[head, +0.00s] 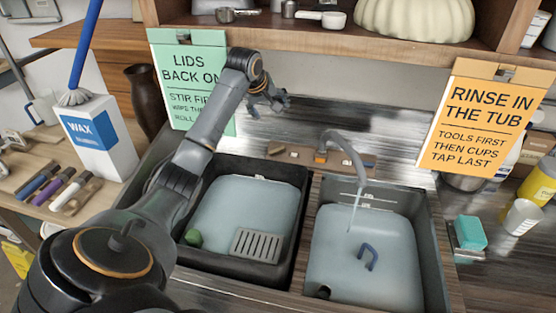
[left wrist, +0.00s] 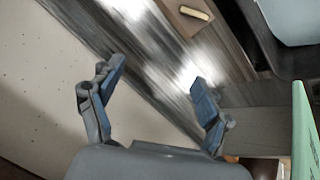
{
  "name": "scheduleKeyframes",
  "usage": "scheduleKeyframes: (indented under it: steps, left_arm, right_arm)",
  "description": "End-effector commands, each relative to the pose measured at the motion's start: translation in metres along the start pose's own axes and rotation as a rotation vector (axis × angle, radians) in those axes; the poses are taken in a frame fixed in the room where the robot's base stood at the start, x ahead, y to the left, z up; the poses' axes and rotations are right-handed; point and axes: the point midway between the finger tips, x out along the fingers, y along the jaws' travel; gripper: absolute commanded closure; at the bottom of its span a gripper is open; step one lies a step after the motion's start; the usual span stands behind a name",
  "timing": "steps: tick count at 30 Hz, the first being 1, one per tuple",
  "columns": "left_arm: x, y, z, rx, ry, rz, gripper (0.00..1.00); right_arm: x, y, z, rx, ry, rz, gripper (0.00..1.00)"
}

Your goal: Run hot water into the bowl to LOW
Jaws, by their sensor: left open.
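A grey curved tap (head: 345,148) with an orange part at its base stands behind the right-hand basin (head: 437,255). A thin pale stream (head: 354,210) falls from its spout into that basin, which holds pale blue water. A blue handle-shaped thing (head: 368,256) shows in the water. I cannot tell a separate bowl or a LOW mark. My left gripper (head: 272,98) is above the counter behind the left-hand basin, left of the tap and apart from it. In the left wrist view my left gripper (left wrist: 158,75) is open and empty. My right gripper is out of view.
The black left-hand basin (head: 295,230) holds pale water, a grey grate (head: 257,246) and a green lump (head: 193,237). Two signs, green (head: 192,80) and orange (head: 480,118), hang from the shelf. A wax box (head: 98,138) stands left; a teal sponge (head: 470,232) lies right.

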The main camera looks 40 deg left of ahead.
Motion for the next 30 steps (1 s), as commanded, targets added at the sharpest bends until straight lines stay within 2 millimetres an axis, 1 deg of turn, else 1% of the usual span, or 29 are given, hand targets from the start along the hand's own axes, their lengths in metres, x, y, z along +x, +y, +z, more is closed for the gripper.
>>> scheduleKeyframes:
  steps: [1,3,6,9,14,17,20,27,30]
  left_arm:
    - [0.008,-0.009,0.008,0.01,0.003,-0.014,0.23]
    - [0.011,-0.015,0.019,0.007,-0.015,-0.03,0.23]
    - [0.017,-0.025,0.036,-0.006,-0.048,-0.056,0.23]
    - [0.02,-0.033,0.046,-0.02,-0.073,-0.078,0.23]
    - [0.026,-0.036,0.052,-0.029,-0.09,-0.088,0.23]
    - [0.038,-0.037,0.053,-0.03,-0.092,-0.089,0.23]
    - [0.056,-0.038,0.055,-0.03,-0.091,-0.088,0.23]
    - [0.108,-0.043,0.059,-0.03,-0.09,-0.088,0.23]
    - [0.126,-0.044,0.061,-0.029,-0.09,-0.087,0.23]
  right_arm:
    - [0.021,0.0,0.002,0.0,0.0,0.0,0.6]
    - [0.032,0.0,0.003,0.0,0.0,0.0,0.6]
    - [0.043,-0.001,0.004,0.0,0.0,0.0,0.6]
    - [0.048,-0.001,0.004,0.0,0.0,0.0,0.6]
    - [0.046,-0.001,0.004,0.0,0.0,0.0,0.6]
    - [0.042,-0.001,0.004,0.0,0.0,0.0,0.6]
    - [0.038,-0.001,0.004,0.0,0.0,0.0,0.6]
    - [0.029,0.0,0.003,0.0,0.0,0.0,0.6]
    - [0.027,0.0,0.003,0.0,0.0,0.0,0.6]
